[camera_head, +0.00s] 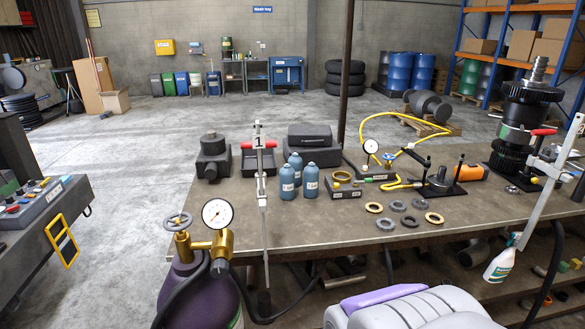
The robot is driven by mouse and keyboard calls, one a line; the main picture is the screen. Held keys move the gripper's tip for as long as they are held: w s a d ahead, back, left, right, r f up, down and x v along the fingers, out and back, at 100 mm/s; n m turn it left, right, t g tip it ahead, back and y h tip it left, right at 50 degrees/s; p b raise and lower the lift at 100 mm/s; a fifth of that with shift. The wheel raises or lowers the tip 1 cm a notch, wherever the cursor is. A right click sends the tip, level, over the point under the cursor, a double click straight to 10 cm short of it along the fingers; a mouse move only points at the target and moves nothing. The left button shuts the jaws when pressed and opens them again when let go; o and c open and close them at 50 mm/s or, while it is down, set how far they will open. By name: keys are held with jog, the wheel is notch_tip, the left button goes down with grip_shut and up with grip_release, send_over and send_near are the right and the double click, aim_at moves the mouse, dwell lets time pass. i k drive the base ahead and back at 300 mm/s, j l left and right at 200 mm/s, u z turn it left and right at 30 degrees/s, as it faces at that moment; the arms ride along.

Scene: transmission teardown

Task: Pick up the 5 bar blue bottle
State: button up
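Three blue bottles with dark caps stand upright in a close group on the workbench (230,225): a front left bottle (287,184), a front right bottle (310,184) and a rear bottle (295,163) partly hidden behind them. Each front bottle has a small pale label. The print is too small to read, so I cannot tell which one is 5 bar. A grey and purple rounded part at the bottom edge seems to be mine. I cannot make out my gripper's fingers in this view, and nothing touches the bottles.
A clamp bar (262,190) marked 1 stands left of the bottles. A purple gas cylinder (200,290) with a gauge (217,213) stands before the bench. Behind the bottles is a dark case (310,136); to their right are a gauge fixture (371,160), loose rings (397,206) and a yellow hose (390,118).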

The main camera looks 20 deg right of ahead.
aim_at(295, 162)
jog(key=i+l, duration=0.2)
jog(key=l, duration=0.15)
jog(key=i+l+u, duration=0.15)
jog(key=l, duration=0.2)
jog(key=i+l, duration=0.25)
jog(key=i+l+u, duration=0.1)
jog(key=l, duration=0.4)
jog(key=i, duration=0.05)
